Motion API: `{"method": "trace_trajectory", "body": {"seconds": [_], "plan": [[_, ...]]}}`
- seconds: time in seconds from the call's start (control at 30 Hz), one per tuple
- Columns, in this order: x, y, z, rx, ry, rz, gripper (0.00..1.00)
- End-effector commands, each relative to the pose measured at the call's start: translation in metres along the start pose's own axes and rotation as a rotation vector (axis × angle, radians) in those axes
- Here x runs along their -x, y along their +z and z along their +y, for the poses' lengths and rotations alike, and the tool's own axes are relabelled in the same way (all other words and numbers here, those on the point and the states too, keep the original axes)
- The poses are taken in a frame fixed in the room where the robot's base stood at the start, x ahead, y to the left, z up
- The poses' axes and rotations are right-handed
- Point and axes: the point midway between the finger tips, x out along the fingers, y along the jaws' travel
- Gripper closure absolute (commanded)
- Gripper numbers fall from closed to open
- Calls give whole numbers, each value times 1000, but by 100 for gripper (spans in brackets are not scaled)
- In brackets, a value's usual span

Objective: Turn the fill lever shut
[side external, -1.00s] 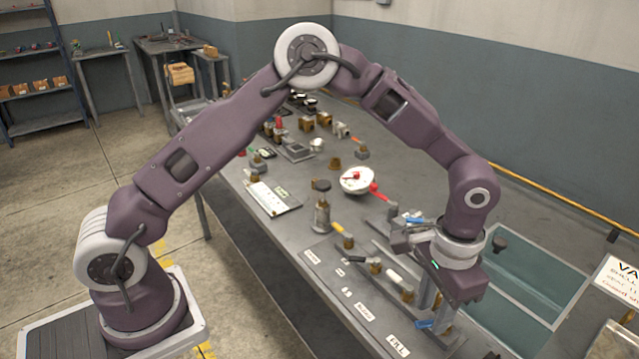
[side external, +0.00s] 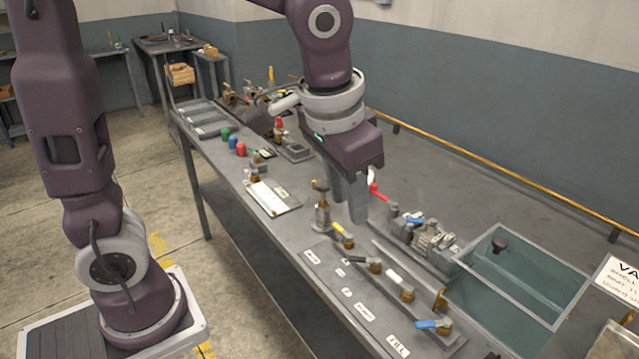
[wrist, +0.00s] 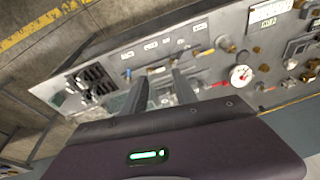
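The fill lever (side external: 432,323) has a blue handle on a brass valve at the near right end of the valve row, beside the FILL label (side external: 397,345). Its handle points left in the side view, turned at an angle to the line of the row. My gripper (side external: 348,203) is well away from it, up and to the left, above the bench behind the yellow-handled valve. Its two fingers point down and stand apart with nothing seen held between them; the wrist view (wrist: 160,92) also shows them apart.
Yellow (side external: 338,229), black (side external: 355,260) and white (side external: 395,278) levers share the row with the fill lever. A glass-walled tank (side external: 520,275) stands to the right. A white gauge (wrist: 241,75) is partly hidden behind my gripper in the side view.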

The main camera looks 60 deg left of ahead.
Motion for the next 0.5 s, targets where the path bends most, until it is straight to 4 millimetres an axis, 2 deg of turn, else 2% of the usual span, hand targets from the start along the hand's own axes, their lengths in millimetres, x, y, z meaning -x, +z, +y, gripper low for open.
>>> {"method": "trace_trajectory", "body": {"seconds": [0.2, 0.5], "plan": [[20, 24, -17, 66, 9, 46, 66], [23, 30, -20, 81, 12, 56, 66]]}}
